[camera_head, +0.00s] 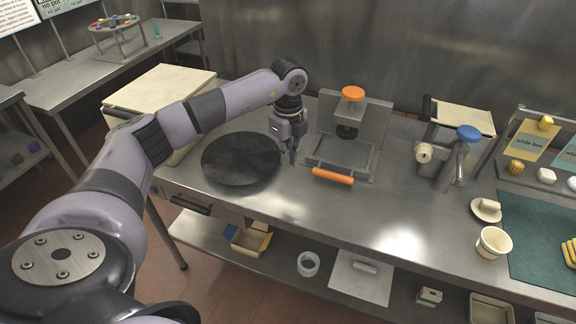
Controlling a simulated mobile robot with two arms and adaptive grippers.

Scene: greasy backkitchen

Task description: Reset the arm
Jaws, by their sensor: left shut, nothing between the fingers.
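My left arm comes in from the lower left and reaches over the steel counter (400,200). My left gripper (291,158) points down at the arm's end, between a round black plate (238,160) and a grey press with orange parts (341,150). Its fingers are shut and hold nothing. It looks close above the counter; I cannot tell whether it touches. My right gripper does not show.
A cream-topped box (160,90) stands left of the black plate, partly behind my arm. On the right are a blue-knobbed device (467,135), a cream cup (493,243) and a dark green mat (535,235). Clear counter lies in front of the press. A lower shelf (300,285) holds several items.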

